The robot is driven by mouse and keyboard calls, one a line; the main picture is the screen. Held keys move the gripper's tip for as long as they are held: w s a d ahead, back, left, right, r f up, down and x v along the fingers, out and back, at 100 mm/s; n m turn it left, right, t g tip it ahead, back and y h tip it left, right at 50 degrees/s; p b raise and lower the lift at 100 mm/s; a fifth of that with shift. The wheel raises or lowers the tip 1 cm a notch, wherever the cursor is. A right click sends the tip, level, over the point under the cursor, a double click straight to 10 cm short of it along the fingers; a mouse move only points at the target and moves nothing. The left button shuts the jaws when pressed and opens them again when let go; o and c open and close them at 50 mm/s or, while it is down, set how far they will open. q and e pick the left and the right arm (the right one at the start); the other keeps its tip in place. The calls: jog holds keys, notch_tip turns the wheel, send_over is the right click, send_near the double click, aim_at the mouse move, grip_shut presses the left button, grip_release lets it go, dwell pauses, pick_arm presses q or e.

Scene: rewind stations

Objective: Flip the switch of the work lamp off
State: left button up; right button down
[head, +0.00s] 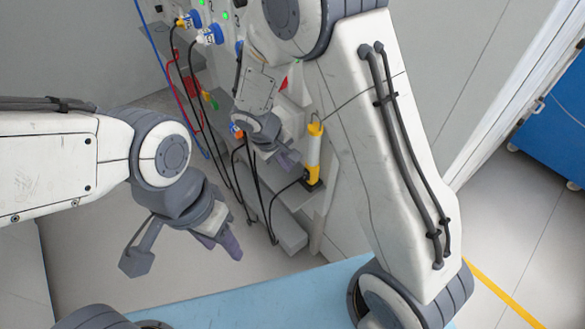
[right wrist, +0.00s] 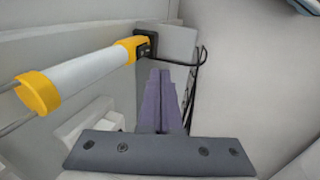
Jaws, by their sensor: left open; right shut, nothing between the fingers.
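The work lamp (head: 314,150) is an upright tube with a yellow top and a yellow lower part, standing on a small grey shelf right of centre in the head view. In the right wrist view the lamp (right wrist: 85,76) crosses the upper left, with a white tube, yellow ends and a black base with a cable. I cannot make out its switch or the switch's position. My right gripper (head: 290,162) is shut and empty, just left of the lamp; its closed fingers (right wrist: 160,78) point toward the shelf beside the lamp's base. My left gripper (head: 186,254) is open and empty, lower left.
A wall panel with blue-and-white plugs (head: 210,35), green lights and hanging black, red and blue cables is at the upper left. The grey shelf (right wrist: 178,42) lies behind the lamp base. A light blue surface (head: 250,300) is at the bottom. A blue cabinet (head: 555,125) stands far right.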

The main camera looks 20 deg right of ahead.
pick_arm(q)
jog(key=shift+r, duration=0.4)
pick_arm(e)
jog(key=v, duration=0.5)
jog(key=shift+w+d+r, duration=0.15)
jog(key=shift+d+r, duration=0.1)
jog(key=shift+r, duration=0.05)
